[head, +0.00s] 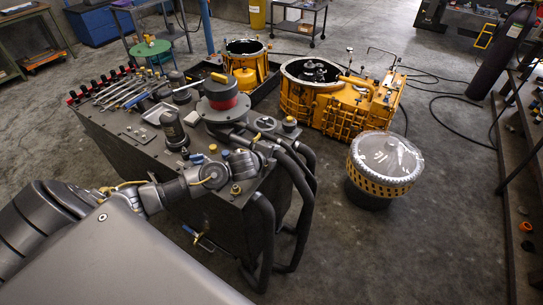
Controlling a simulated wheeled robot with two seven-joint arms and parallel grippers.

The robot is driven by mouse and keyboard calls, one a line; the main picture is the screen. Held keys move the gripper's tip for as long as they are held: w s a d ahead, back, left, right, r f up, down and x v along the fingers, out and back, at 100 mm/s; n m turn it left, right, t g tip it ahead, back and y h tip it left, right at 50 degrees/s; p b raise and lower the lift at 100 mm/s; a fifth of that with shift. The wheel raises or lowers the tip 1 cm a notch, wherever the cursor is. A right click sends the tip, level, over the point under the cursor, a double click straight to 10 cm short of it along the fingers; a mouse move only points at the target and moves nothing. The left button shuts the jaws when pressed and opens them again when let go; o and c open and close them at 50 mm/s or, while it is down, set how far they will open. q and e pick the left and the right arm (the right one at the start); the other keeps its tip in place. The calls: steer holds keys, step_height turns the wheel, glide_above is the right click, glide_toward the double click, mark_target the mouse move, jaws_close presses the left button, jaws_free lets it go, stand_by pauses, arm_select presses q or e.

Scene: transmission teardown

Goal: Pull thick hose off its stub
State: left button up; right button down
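A dark grey metal cabinet (135,125) fills the centre-left of the head view. Several thick black hoses leave the right end of its top, bend over the edge and hang down its right side; one thick hose (303,195) hangs outermost and another (265,235) hangs nearer me. My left gripper (250,163) is over the right end of the cabinet top, close beside the upper hose bends. Its fingers are small and dark against the hoses, so I cannot tell whether they are open or touch a hose. The stub ends are not clear. My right gripper is out of view.
Tools lie in a row at the cabinet's left end, and a black and red round part (222,95) stands on top. Orange transmission housings (330,105) stand behind. A film-covered drum (385,165) stands right on open floor, with a shelf (515,190) beyond.

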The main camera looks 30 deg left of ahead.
arm_select(q)
steer(key=v, duration=1)
steer(key=shift+s+r+b, duration=0.2)
steer(key=shift+s+b, duration=0.15)
steer(key=shift+b, duration=0.1)
steer(key=s+d+f+n+g, duration=0.3)
steer(key=s+f+n, duration=0.15)
steer(key=s, duration=0.45)
steer(key=s+d+f+n+g, duration=0.2)
steer(key=s+d+f+n, duration=0.1)
steer(key=s+n, duration=0.4)
steer(key=s+d+f+n+g, duration=0.3)
steer(key=s+f+n, duration=0.15)
steer(key=s, duration=0.55)
step_height(320, 180, down, 27)
steer(key=g, duration=0.1)
steer(key=s+a+f+g+b, duration=0.1)
steer(key=s+a+f, duration=0.1)
steer(key=s+f, duration=1.4)
steer(key=shift+s+a+m+b, duration=0.2)
steer(key=shift+s+m+b, duration=0.1)
steer(key=shift+s, duration=0.2)
